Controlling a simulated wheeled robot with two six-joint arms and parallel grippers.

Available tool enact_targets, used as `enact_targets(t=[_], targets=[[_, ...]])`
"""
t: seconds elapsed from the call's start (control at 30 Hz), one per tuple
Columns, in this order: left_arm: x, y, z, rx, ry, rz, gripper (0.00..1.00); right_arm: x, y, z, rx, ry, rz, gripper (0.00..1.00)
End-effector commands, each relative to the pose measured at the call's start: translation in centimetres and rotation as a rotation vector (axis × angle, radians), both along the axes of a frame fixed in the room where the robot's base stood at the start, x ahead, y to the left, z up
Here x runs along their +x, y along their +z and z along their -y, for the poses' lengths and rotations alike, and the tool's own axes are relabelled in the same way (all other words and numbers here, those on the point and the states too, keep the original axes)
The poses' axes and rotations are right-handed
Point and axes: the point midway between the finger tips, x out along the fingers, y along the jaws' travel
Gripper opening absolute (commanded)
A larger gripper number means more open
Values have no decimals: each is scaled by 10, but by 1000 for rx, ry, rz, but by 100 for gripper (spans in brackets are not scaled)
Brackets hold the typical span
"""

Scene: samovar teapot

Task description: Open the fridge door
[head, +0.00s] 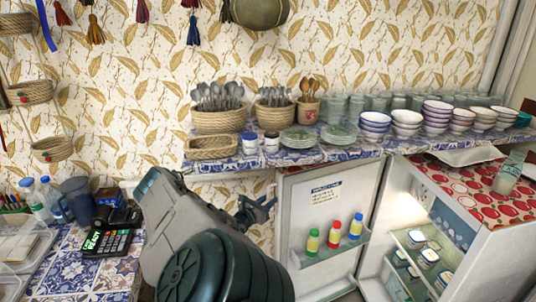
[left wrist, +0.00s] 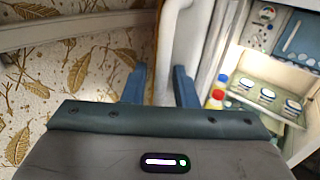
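The white fridge (head: 410,215) stands at the right, with its lit inside showing jars on shelves. Its door (head: 322,210) stands wide open to the left, its inner face toward me, with several coloured bottles on a door shelf. My left gripper (head: 257,207) is beside the door's free edge. In the left wrist view its blue fingers (left wrist: 159,86) are apart. The pale door edge with its handle (left wrist: 172,45) shows beyond and between the fingertips; I cannot tell whether they touch it. My right gripper is out of view.
A tiled shelf (head: 340,152) with stacked bowls, glasses and cutlery baskets runs above the door. A tiled counter (head: 75,265) with a card terminal (head: 107,242) and bottles is at the left. A red patterned cloth (head: 470,190) covers the fridge top.

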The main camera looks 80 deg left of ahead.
Motion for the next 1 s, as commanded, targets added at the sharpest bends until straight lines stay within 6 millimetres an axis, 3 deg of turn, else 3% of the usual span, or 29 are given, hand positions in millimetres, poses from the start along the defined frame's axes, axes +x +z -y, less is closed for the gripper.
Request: enact_targets(t=[0.27,0.7,1.0], targets=[[-8,1,6,1,-1,-1,26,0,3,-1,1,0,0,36],[-74,0,53,-2,0,-2,26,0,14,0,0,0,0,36],[-88,0,64,0,0,0,26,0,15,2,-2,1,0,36]])
